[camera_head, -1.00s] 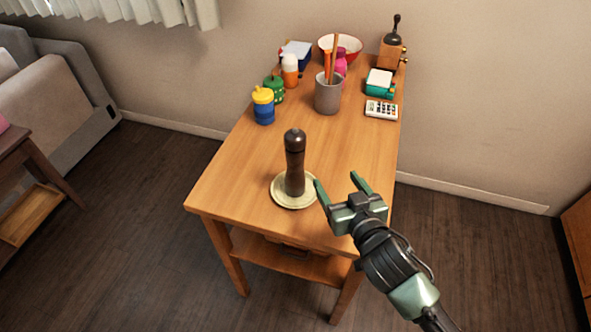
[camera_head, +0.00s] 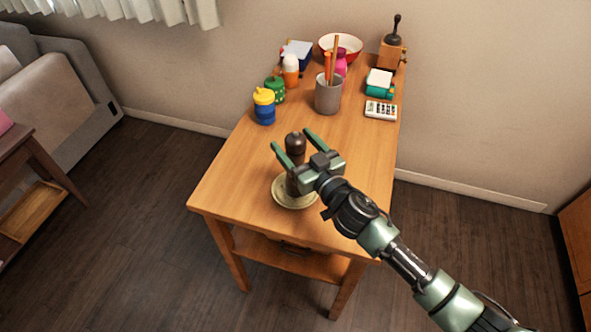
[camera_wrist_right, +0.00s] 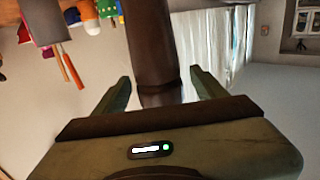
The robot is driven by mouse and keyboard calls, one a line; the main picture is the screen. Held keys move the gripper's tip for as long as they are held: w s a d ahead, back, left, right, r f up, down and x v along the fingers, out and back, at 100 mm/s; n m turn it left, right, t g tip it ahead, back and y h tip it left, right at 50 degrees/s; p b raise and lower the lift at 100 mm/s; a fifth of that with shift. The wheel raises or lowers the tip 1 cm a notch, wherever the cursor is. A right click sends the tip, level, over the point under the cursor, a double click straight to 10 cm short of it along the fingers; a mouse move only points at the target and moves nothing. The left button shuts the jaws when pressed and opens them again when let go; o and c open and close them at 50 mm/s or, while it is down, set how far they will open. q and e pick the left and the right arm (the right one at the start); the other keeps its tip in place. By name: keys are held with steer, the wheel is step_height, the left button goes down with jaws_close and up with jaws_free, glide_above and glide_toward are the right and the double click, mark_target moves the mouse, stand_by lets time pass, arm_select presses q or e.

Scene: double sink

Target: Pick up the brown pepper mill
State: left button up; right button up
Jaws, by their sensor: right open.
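The brown pepper mill (camera_head: 295,146) stands upright on a pale round plate (camera_head: 294,203) near the front of the wooden table. My right gripper (camera_head: 291,140) is open, with its two fingers on either side of the mill's upper part. The gripper body hides part of the mill's middle in the head view. In the right wrist view the mill (camera_wrist_right: 150,45) rises between the two open fingers (camera_wrist_right: 160,85), with gaps visible on both sides. My left gripper is not in view.
On the wooden table (camera_head: 240,165), a grey cup with sticks (camera_head: 328,96), a yellow-blue container (camera_head: 264,107), a green jar (camera_head: 274,88) and a calculator (camera_head: 381,110) stand farther back. The table's left front area is clear.

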jaws_close()
steer(key=shift+r, duration=0.1)
stand_by(0.3)
